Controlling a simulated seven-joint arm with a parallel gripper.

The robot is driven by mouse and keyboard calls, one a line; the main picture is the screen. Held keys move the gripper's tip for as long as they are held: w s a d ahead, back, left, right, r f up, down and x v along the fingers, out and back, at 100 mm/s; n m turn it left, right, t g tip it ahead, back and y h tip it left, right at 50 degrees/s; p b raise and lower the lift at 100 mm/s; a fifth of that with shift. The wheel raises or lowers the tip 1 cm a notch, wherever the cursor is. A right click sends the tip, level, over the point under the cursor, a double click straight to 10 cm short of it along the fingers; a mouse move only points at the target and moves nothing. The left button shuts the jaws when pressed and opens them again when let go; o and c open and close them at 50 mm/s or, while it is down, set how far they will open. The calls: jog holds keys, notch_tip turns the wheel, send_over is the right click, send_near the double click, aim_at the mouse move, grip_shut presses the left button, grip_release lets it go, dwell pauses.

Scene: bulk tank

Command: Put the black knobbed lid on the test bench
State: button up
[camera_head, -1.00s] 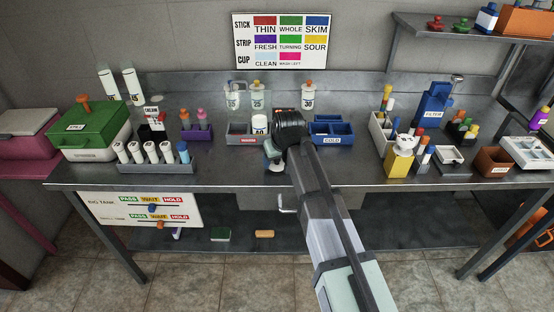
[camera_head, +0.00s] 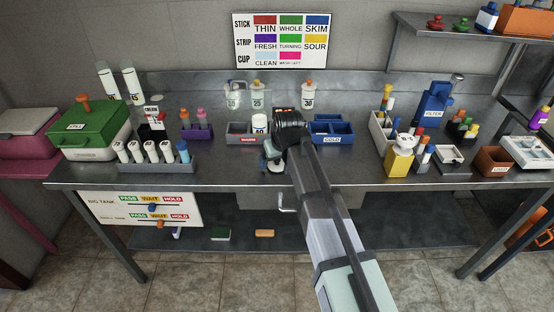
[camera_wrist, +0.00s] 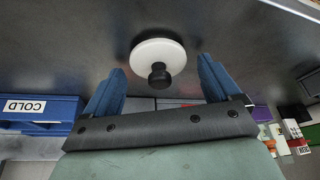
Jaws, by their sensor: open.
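The lid (camera_wrist: 158,55) is a white disc with a black knob. In the wrist view it lies knob up on the metal bench top (camera_wrist: 90,30), just beyond and between my fingertips. My gripper (camera_wrist: 161,66) is open, with one blue finger on each side of the knob and a visible gap to both. In the head view my gripper (camera_head: 272,158) is low over the front middle of the bench, and the lid shows only in part as a pale shape below it (camera_head: 277,171).
The blue COLD bin (camera_head: 333,131) and grey bin (camera_head: 239,134) stand behind my gripper. A tube rack (camera_head: 156,162) is to the left and a yellow box (camera_head: 400,162) to the right. The bench front between them is mostly clear.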

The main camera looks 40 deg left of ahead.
jog(key=v, duration=1.2)
jog(key=shift+s+d, duration=0.1)
